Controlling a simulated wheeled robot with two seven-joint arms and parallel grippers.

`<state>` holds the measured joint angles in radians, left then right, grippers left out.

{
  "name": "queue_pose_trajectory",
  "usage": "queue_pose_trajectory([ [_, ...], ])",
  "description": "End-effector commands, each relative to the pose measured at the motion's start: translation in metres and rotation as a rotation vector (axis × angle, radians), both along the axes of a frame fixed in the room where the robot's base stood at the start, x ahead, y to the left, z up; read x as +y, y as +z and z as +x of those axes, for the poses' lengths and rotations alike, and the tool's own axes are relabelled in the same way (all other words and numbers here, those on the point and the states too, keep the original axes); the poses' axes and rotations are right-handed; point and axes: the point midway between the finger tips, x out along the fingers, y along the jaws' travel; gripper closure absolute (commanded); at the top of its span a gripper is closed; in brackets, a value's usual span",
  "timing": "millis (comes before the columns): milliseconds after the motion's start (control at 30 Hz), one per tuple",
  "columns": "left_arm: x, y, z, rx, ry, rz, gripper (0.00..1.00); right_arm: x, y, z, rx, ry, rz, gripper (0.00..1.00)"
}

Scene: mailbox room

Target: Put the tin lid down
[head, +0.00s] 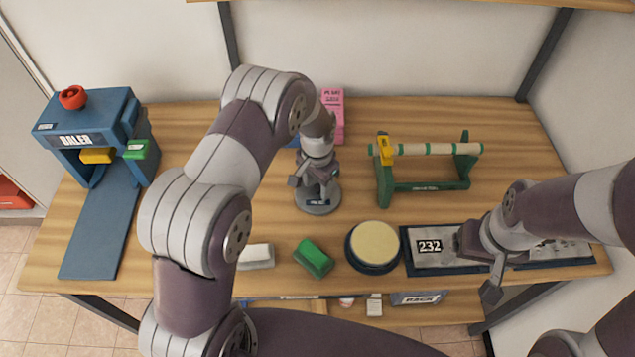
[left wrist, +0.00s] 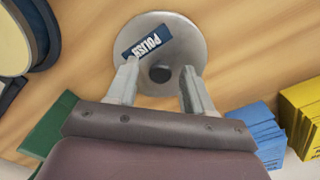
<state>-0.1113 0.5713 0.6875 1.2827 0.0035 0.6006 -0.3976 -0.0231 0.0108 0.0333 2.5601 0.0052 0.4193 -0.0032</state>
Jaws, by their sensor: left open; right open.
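The tin lid (head: 312,207) is a grey disc with a dark knob and a blue "POLISH" label. It appears to lie flat on the wooden table, and it also shows in the left wrist view (left wrist: 185,38). My left gripper (head: 315,185) is directly over it, open, with its fingers (left wrist: 160,85) apart on either side of the knob. The round dark-blue tin (head: 375,268) with a cream-coloured top stands to the right, nearer the front edge. My right gripper (head: 478,266) is open and empty over the "232" plate (head: 430,258).
A green stand with a pale roller (head: 428,149) stands behind right. A green block (head: 313,258) and a whitish block (head: 258,257) lie near the front edge. A blue baler (head: 90,130) is at left; pink boxes (head: 333,112) stand behind my left gripper.

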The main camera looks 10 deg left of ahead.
Motion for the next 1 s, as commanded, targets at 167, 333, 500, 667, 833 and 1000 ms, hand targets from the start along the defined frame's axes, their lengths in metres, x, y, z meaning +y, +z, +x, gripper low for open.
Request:
queue_pose_trajectory([
  [167, 0.0, 0.032, 0.002, -0.007, 0.0, 0.0, 0.49, 0.0, -0.008, 0.0, 0.0, 0.0, 0.0, 0.16],
  [333, 0.0, 0.078, 0.001, -0.006, 0.0, -0.001, 0.49, 0.0, -0.016, 0.0, 0.0, 0.0, 0.0, 0.16],
  [500, 0.0, 0.111, 0.001, -0.002, 0.0, 0.0, 0.49, 0.0, -0.02, 0.0, 0.0, 0.0, 0.0, 0.16],
  [667, 0.006, 0.127, -0.015, -0.011, 0.048, -0.002, 0.49, 0.0, -0.02, 0.0, 0.0, 0.0, 0.0, 0.16],
  [833, 0.026, 0.142, -0.089, -0.064, 0.254, -0.013, 0.49, 0.0, -0.02, 0.0, 0.0, 0.0, 0.0, 0.16],
  [1000, 0.039, 0.142, -0.163, -0.109, 0.429, -0.027, 0.49, 0.0, -0.02, 0.0, 0.0, 0.0, 0.0, 0.16],
])
